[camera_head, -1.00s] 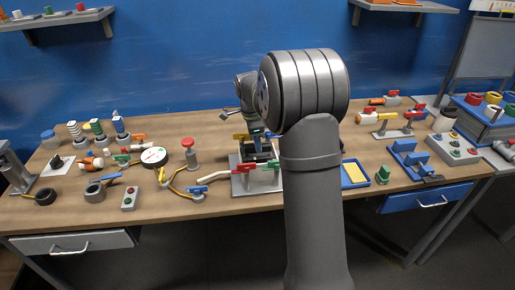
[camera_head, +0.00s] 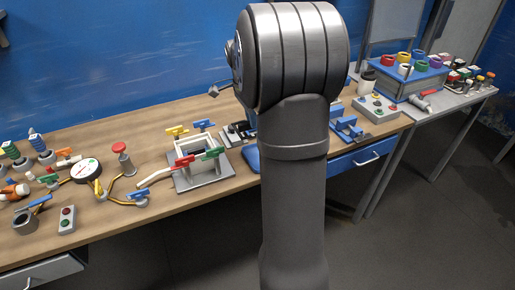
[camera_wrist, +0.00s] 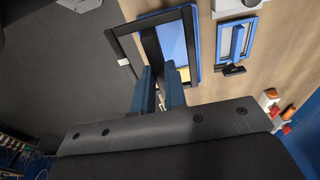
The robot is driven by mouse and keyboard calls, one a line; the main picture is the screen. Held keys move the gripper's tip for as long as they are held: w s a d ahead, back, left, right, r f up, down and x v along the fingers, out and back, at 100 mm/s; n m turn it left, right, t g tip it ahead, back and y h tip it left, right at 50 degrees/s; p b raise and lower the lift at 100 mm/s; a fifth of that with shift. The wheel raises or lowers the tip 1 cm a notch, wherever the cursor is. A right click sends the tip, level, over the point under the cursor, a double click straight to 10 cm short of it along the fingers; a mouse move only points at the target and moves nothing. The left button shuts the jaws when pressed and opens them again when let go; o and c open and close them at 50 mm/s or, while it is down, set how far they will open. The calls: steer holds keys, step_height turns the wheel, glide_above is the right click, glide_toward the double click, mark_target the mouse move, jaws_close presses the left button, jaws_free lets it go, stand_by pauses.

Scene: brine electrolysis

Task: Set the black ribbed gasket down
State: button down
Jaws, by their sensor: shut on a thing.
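My gripper (camera_wrist: 160,82) has its two blue fingers closed on the black gasket (camera_wrist: 191,45), a thin rectangular frame, in the wrist view. The gasket extends beyond the fingertips, and its ribs are too small to make out. Behind it is the blue tray (camera_wrist: 172,38), partly covered by the gasket; I cannot tell whether they touch. In the head view, my arm hides the gripper and gasket. The blue tray (camera_head: 252,159) shows only its left edge there, beside my arm.
A grey plate with a white frame and coloured valve handles (camera_head: 196,160) stands left of my arm. A blue clamp-like fixture (camera_head: 347,127) and a grey button box (camera_head: 377,107) stand to the right. The bench's front edge is close to the tray.

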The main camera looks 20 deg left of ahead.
steer(key=w+d+f, duration=0.2)
steer(key=d, duration=0.5)
steer(key=w+d+f, duration=0.2)
steer(key=d+f, duration=0.1)
steer(key=d, duration=0.5)
steer(key=a+f, duration=0.2)
steer(key=a, duration=0.1)
steer(key=w+a+f, duration=0.1)
steer(key=a+f, duration=0.1)
steer(key=a, duration=0.2)
steer(key=a+f, duration=0.2)
steer(key=a, duration=0.2)
steer(key=shift+w+a+f, duration=0.25)
steer(key=shift+w+f, duration=0.1)
steer(key=shift+f, duration=2)
steer(key=shift+f, duration=0.1)
steer(key=c, duration=1.5)
jaws_free()
steer(key=shift+o, duration=0.2)
steer(key=r, duration=0.8)
steer(key=s+a+r, duration=0.1)
steer(key=r, duration=0.3)
steer(key=shift+r, duration=0.1)
